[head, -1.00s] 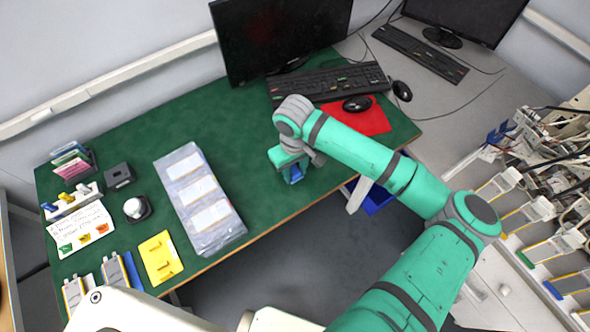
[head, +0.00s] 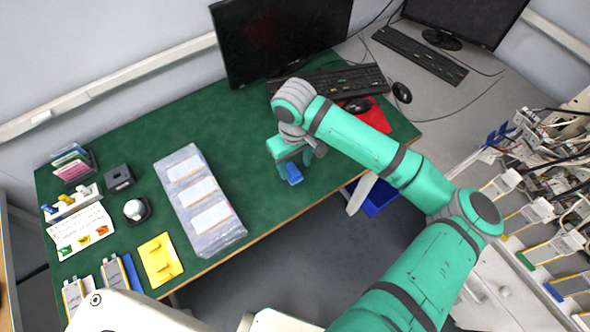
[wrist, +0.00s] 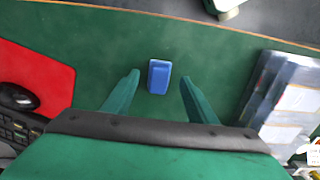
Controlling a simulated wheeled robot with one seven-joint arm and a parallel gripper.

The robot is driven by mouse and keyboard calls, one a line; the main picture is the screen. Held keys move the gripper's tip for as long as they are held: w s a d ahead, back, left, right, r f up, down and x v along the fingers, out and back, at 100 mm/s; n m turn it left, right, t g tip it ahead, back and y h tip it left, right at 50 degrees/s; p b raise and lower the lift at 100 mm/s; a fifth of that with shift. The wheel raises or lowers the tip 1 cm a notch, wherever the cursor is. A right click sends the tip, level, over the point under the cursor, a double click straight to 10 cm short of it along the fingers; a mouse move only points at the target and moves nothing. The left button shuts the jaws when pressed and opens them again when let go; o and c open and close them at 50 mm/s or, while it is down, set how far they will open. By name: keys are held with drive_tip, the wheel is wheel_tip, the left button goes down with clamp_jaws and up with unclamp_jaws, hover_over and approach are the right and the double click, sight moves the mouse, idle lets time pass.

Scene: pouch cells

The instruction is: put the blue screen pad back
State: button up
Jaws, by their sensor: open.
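The blue screen pad (head: 294,175) is a small blue block on the green mat (head: 255,128), close to the mat's front edge. In the wrist view the pad (wrist: 159,77) lies between the fingertips, with a gap on each side. My gripper (head: 293,166) is open above it in the head view, its fingers pointing down and partly hiding the pad's surroundings. In the wrist view both green fingers of my gripper (wrist: 160,82) are spread apart and empty.
Plastic-bagged pouches (head: 200,200) lie left of the gripper. A red mouse mat (head: 377,118) and keyboard (head: 330,80) lie behind. The mat around the pad is clear.

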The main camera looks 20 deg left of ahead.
sight(295, 172)
wheel_tip(295, 172, up, 7)
idle(0.3)
drive_tip(key=shift+w, duration=0.1)
idle(0.4)
